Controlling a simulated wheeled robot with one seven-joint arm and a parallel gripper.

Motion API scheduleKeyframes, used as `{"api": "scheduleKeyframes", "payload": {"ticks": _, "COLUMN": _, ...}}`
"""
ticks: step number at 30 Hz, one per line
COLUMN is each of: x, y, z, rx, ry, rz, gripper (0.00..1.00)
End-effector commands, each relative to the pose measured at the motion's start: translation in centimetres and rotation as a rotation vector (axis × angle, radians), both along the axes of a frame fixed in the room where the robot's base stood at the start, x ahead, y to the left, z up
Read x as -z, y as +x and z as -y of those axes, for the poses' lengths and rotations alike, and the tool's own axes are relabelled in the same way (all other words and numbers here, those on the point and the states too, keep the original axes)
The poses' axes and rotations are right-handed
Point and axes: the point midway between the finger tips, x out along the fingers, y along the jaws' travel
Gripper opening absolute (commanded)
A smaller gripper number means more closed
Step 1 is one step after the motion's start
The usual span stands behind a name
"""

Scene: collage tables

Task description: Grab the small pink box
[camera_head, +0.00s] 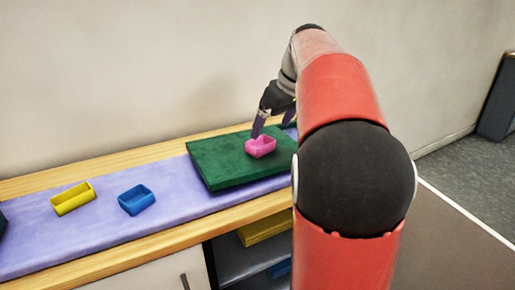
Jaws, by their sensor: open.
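The small pink box (261,148) sits on a dark green board (222,173) on the table. It is an open-topped box. My gripper (273,124) is just above and behind it, pointing down, with its fingers close to the box's far edge. The gripper is open. One finger shows at the box's upper left and the other is farther right. Whether a finger touches the box cannot be told. My red and black arm hides the right end of the board and table.
A yellow box (73,199) and a blue box (137,200) stand on the purple mat (105,234) left of the board. A dark object (2,224) shows at the left edge. A wall runs behind the table; shelves and a cabinet are below. Grey floor lies right.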

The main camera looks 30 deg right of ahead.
Motion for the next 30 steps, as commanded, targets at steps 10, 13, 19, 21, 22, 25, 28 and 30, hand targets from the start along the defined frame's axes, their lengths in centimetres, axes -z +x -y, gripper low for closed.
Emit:
{"api": "scheduleKeyframes", "payload": {"ticks": 10, "x": 3.4, "y": 1.7, "z": -0.4, "rx": -0.008, "ry": -0.001, "rz": -0.003, "gripper": 0.94}}
{"api": "scheduleKeyframes", "payload": {"ticks": 13, "x": 4.8, "y": 2.4, "z": -0.8, "rx": -0.009, "ry": -0.001, "rz": -0.002, "gripper": 0.94}}
{"api": "scheduleKeyframes", "payload": {"ticks": 19, "x": 6.8, "y": 3.2, "z": -1.1, "rx": -0.007, "ry": -0.003, "rz": 0.0, "gripper": 0.94}}
{"api": "scheduleKeyframes", "payload": {"ticks": 21, "x": 6.9, "y": 3.2, "z": -1.1, "rx": -0.007, "ry": -0.003, "rz": 0.0, "gripper": 0.94}}
{"api": "scheduleKeyframes", "payload": {"ticks": 22, "x": 6.9, "y": 3.3, "z": -1.1, "rx": -0.007, "ry": -0.003, "rz": 0.0, "gripper": 0.94}}
{"api": "scheduleKeyframes", "payload": {"ticks": 25, "x": 6.9, "y": 3.3, "z": -1.1, "rx": -0.006, "ry": -0.003, "rz": 0.001, "gripper": 0.94}}
{"api": "scheduleKeyframes", "payload": {"ticks": 28, "x": 6.9, "y": 3.3, "z": -1.1, "rx": -0.006, "ry": -0.003, "rz": 0.001, "gripper": 0.88}}
{"api": "scheduleKeyframes", "payload": {"ticks": 30, "x": 6.9, "y": 3.3, "z": -1.1, "rx": -0.006, "ry": -0.003, "rz": 0.001, "gripper": 0.79}}
